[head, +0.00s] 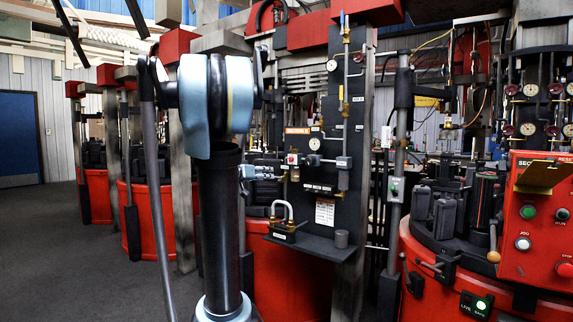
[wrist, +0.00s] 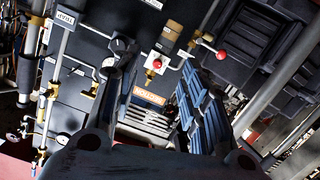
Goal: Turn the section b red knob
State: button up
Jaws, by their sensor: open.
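In the wrist view, a red knob (wrist: 157,64) on a pale fitting stands out from the dark panel, near an orange label (wrist: 148,95) whose wording I cannot read surely. A second red knob (wrist: 221,55) sits on a lever to its right. My gripper (wrist: 155,60) is open, its dark left finger and ribbed right finger on either side of the first knob in the picture. No contact shows, and the depth gap is unclear. In the head view, a small red knob (head: 292,158) shows on the panel under an orange label (head: 297,130); my arm partly hides my gripper there.
Gauges, brass valves and pipes crowd the dark panel (head: 352,100). A shelf with a padlock-like handle (head: 283,213) juts out below. A red control box (head: 540,220) with buttons stands at the right. Grey floor (head: 80,240) is clear at the left.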

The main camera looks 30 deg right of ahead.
jog(key=h, duration=0.2)
send_near(289, 160)
jog(key=shift+t, duration=0.4)
jog(key=x, duration=0.8)
jog(key=shift+s+d+f, duration=0.1)
jog(key=shift+s+d, duration=0.15)
jog(key=shift+d, duration=0.25)
grip_shut()
